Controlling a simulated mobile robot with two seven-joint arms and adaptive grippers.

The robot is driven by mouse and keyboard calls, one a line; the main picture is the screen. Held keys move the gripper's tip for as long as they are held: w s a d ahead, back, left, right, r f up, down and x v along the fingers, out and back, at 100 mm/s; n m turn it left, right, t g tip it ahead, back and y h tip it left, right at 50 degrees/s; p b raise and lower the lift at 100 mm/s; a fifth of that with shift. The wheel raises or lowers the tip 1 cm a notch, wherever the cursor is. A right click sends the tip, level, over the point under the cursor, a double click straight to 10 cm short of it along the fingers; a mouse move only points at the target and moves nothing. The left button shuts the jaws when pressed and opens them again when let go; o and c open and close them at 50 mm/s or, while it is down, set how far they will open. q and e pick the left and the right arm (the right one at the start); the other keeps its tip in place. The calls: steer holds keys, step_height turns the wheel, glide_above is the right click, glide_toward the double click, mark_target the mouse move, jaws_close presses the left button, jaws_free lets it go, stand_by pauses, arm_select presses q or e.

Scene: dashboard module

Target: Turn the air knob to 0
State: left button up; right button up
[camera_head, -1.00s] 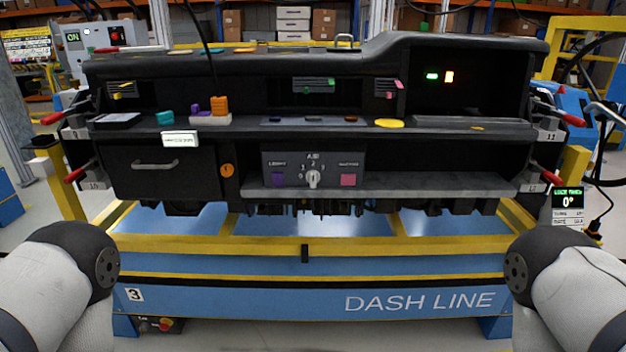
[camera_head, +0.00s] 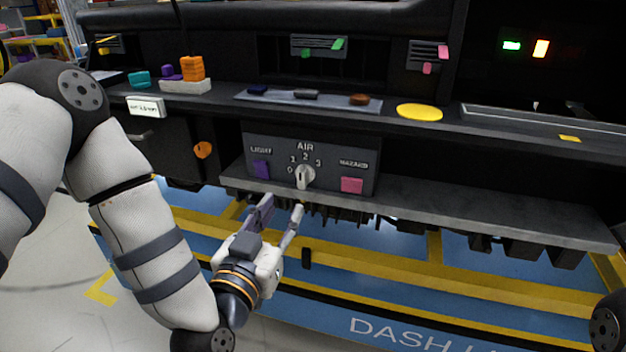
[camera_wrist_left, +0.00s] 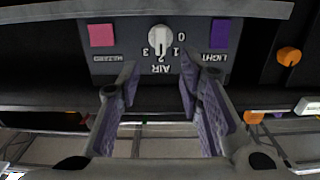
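The white air knob (camera_head: 305,176) sits on a dark panel (camera_head: 350,160) under the word AIR, with marks 0, 1, 2 and 3 around it. Its grip bar stands about upright, roughly in line with the 2; the exact setting is hard to read. It also shows upside down in the left wrist view (camera_wrist_left: 159,39). My left gripper (camera_head: 282,206) is open and empty, below and in front of the knob, not touching it. In the left wrist view its fingertips (camera_wrist_left: 158,72) are apart, with the knob beyond the gap. My right gripper is out of view.
A purple LIGHT button (camera_head: 261,169) and a pink HAZARD button (camera_head: 352,185) flank the knob. A grey ledge (camera_head: 430,208) runs just below the panel. An orange knob (camera_head: 203,150) is at the left. Open space lies before the panel.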

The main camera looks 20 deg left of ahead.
mark_target(301, 180)
arm_select(q)
steer(key=w, duration=1)
steer(key=shift+w+b, duration=0.2)
steer(key=shift+b, duration=0.2)
steer(key=shift+d, duration=0.1)
jaws_close()
